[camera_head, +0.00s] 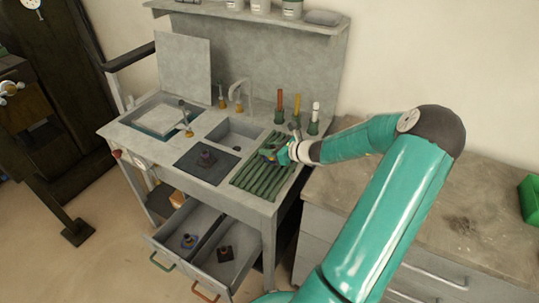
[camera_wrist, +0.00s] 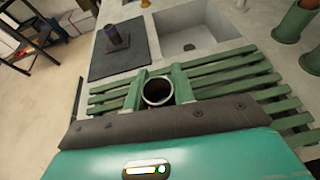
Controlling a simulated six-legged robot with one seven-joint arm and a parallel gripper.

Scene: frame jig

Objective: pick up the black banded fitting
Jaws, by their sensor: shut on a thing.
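My gripper (camera_wrist: 157,90) is above the green slatted rack (camera_wrist: 236,75), its two green fingers shut on a round, hollow fitting (camera_wrist: 158,92) with a pale rim and dark inside. A dark fitting with a square base (camera_head: 207,158) stands upright on the black mat (camera_head: 190,168). Another dark fitting (camera_head: 225,253) and a bluish fitting (camera_head: 188,240) are in the open drawers.
A sink (camera_head: 236,135) with a tap lies behind the mat. Several tools with coloured handles (camera_head: 297,107) stand in green holders behind the rack. Two open drawers (camera_head: 208,225) jut out in front. A wooden-topped cabinet (camera_head: 440,215) stands on the right.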

